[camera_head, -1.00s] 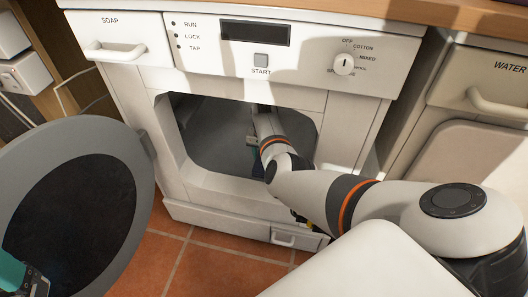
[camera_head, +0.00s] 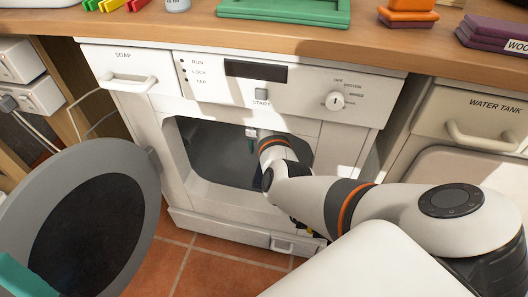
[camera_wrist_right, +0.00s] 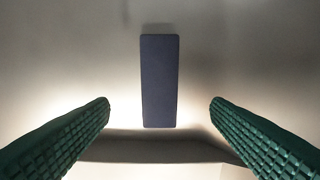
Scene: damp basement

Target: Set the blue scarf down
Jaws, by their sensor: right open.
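The blue scarf (camera_wrist_right: 160,82) shows in the right wrist view as a flat, dark blue upright rectangle against a pale surface, apparently inside the washing machine. My right gripper (camera_wrist_right: 160,104) is open, with its green ridged fingers to either side of the scarf's lower end and apart from it. In the head view my right arm reaches through the machine's opening, and part of the right gripper (camera_head: 252,141) shows inside near the top. A teal part of my left gripper (camera_head: 16,278) shows at the lower left corner, mostly cut off.
The washing machine (camera_head: 205,75) has its round door (camera_head: 139,175) swung open at left. The wooden counter (camera_head: 190,35) above carries a green tray (camera_head: 285,12), orange items (camera_head: 408,12) and purple stacked items (camera_head: 495,35). A water tank drawer (camera_head: 478,105) is at right. Tiled floor (camera_head: 215,268) lies below.

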